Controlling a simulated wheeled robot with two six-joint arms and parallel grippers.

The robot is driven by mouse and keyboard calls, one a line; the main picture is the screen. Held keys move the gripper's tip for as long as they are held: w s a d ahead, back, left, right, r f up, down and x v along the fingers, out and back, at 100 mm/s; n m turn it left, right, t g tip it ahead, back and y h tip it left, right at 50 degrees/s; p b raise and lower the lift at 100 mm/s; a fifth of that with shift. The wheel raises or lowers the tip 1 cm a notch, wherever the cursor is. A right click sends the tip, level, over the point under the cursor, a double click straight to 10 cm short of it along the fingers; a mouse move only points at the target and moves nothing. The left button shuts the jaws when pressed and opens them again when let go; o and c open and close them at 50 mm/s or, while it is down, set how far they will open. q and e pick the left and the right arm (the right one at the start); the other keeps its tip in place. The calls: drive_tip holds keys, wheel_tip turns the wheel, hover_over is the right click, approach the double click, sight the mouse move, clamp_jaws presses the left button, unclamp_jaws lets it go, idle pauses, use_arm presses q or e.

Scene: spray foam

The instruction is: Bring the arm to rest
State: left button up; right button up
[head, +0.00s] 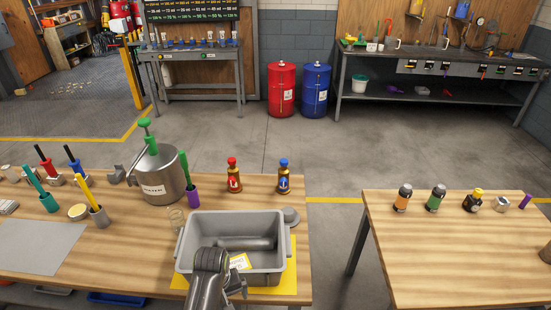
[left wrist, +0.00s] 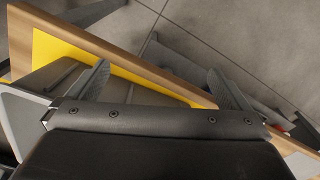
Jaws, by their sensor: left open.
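My left arm (head: 208,277) reaches in from the bottom edge of the head view, over the front of a grey tub (head: 187,242). My left gripper is small and partly hidden beside the tub's front wall there. The left wrist view shows the left gripper (left wrist: 158,67) open, its two dark fingers spread wide with nothing seen between them. Below it lie the wooden table edge (left wrist: 125,57), a strip of yellow mat (left wrist: 75,62) and the grey floor. My right gripper is in neither view.
The tub stands on a yellow mat (head: 291,280). Behind it are a metal pot (head: 165,182), a red-capped bottle (head: 233,178) and a blue-capped bottle (head: 284,180). A gap of floor separates this table from the right table (head: 450,260), which holds several small containers.

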use_arm(q)
drive_tip(key=s+a+f+m+b, duration=0.15)
drive_tip(key=s+f, duration=0.25)
drive_tip(key=f, duration=0.6)
drive_tip(key=s+a+f+b, duration=0.3)
drive_tip(key=s+f, duration=0.1)
drive_tip(key=f, duration=0.5)
drive_tip(key=s+a+f+m+b, duration=0.1)
drive_tip(key=s+a+f+b, duration=0.3)
drive_tip(key=f, duration=0.6)
drive_tip(key=s+a+f+b, duration=0.1)
drive_tip(key=s+a+f, duration=0.1)
drive_tip(key=s+f, duration=0.3)
drive_tip(key=s+a+f+m+b, duration=0.1)
drive_tip(key=s+f, duration=0.4)
drive_tip(key=s, duration=0.6)
drive_tip(key=s+a+f+t+y+b, duration=0.1)
drive_tip(key=s+a+f+b, duration=0.2)
drive_tip(key=s, duration=0.6)
wheel_tip(320, 180, down, 2)
drive_tip(key=shift+a+f, duration=0.25)
drive_tip(key=shift+a, duration=0.8)
drive_tip(key=shift+m, duration=0.25)
drive_tip(key=shift+c, duration=0.4)
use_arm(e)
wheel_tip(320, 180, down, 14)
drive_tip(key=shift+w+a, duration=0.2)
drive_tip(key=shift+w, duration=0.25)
